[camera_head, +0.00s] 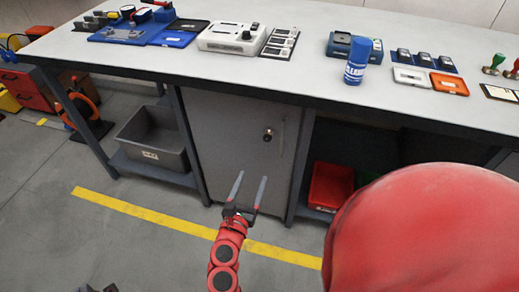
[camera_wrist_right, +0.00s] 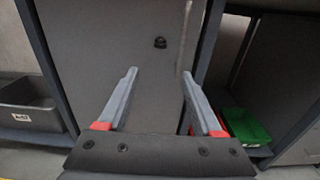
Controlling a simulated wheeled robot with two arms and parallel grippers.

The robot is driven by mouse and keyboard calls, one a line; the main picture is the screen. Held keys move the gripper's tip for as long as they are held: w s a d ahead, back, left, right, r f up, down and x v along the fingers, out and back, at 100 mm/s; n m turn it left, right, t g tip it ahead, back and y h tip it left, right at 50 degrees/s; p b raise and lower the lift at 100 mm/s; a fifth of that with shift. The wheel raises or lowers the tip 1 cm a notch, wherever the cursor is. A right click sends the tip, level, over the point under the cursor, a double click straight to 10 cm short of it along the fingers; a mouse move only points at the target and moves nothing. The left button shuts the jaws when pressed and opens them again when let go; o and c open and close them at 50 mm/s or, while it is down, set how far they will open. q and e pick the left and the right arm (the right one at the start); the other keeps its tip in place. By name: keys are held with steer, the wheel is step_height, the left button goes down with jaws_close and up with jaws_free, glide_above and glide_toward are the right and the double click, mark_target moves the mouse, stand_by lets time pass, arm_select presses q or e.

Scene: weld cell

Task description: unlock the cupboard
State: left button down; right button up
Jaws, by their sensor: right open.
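The grey cupboard (camera_head: 236,150) stands under the workbench with its door closed. A small round lock (camera_head: 268,135) with a metallic look sits at the upper right of the door. In the right wrist view the lock (camera_wrist_right: 160,42) is a dark spot above the fingers on the door (camera_wrist_right: 110,50). My right gripper (camera_head: 251,178) is open and empty, in front of the door and below the lock. In the wrist view its two fingers (camera_wrist_right: 160,85) are spread, with nothing between them. My left gripper cannot be made out; only a small dark part shows at the bottom left edge.
The workbench top (camera_head: 300,70) overhangs the cupboard and carries devices, trays and a blue can (camera_head: 357,62). A grey bin (camera_head: 152,140) is on the lower shelf to the left. A red bin (camera_head: 328,186) is to the right. The floor before the door is clear.

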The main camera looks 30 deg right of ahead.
mark_target(268, 136)
steer(key=x, duration=1.5)
steer(key=shift+d, duration=0.25)
steer(key=shift+w, duration=0.1)
jaws_close()
